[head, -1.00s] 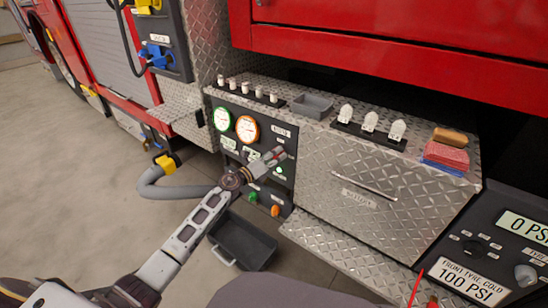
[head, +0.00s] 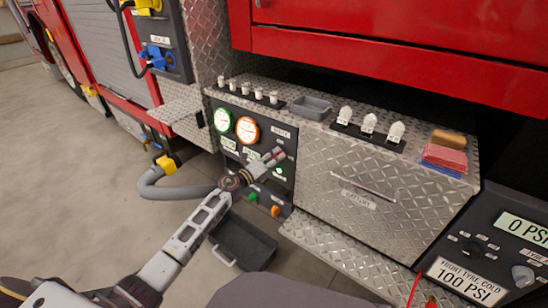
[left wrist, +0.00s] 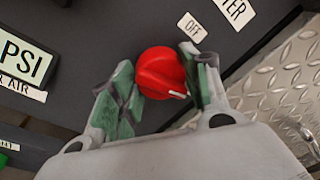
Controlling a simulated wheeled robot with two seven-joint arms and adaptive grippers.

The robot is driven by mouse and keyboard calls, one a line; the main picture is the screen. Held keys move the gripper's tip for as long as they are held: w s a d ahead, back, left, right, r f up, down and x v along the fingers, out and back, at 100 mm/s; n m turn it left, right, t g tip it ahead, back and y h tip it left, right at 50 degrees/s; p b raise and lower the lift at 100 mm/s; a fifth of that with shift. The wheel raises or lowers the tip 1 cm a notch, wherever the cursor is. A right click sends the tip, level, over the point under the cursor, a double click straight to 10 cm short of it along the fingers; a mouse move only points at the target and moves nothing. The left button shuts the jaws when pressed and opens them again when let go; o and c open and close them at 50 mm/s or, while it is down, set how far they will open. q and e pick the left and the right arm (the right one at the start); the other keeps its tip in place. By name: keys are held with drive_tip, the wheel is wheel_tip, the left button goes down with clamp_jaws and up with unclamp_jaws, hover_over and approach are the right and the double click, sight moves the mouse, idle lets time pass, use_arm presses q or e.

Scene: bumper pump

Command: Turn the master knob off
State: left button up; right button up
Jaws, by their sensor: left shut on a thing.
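The red round master knob (left wrist: 160,72) is on the dark panel in the left wrist view. Its white pointer mark faces the lower right of that picture. An "OFF" label (left wrist: 192,27) sits above and to the right of the knob, beside a partly cut-off label ending in "TER" (left wrist: 236,10). My left gripper (left wrist: 160,92) has its green-padded fingers on either side of the knob and is shut on it. In the head view my left gripper (head: 274,157) is at the right edge of the pump panel and largely hides the knob. My right gripper is not in view.
The panel has a green gauge (head: 222,119), an orange gauge (head: 247,130), a green knob (head: 253,197) and an orange knob (head: 275,211). A grey bin (head: 243,243) stands below. A metal drawer (head: 365,195) is close on the right. A grey hose (head: 170,188) hangs left.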

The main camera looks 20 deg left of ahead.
use_arm(q)
drive_tip(key=shift+n, duration=0.8)
drive_tip(key=n+p, duration=0.2)
drive_tip(key=n, duration=0.2)
drive_tip(key=shift+n+t, duration=0.3)
drive_tip(key=shift+n+p, duration=0.35)
drive_tip(key=shift+n, duration=0.15)
drive_tip(key=n+p, duration=0.1)
drive_tip(key=n, duration=0.2)
drive_tip(key=shift+f+y, duration=0.1)
drive_tip(key=shift+y, duration=0.2)
drive_tip(key=n+t+p, duration=0.1)
drive_tip(key=n+p, duration=0.1)
drive_tip(key=n, duration=0.2)
drive_tip(key=shift+y, duration=0.3)
drive_tip(key=shift+d+f+n+p, duration=0.1)
drive_tip(key=shift+n+p, duration=0.9)
drive_tip(key=shift+n, duration=0.6)
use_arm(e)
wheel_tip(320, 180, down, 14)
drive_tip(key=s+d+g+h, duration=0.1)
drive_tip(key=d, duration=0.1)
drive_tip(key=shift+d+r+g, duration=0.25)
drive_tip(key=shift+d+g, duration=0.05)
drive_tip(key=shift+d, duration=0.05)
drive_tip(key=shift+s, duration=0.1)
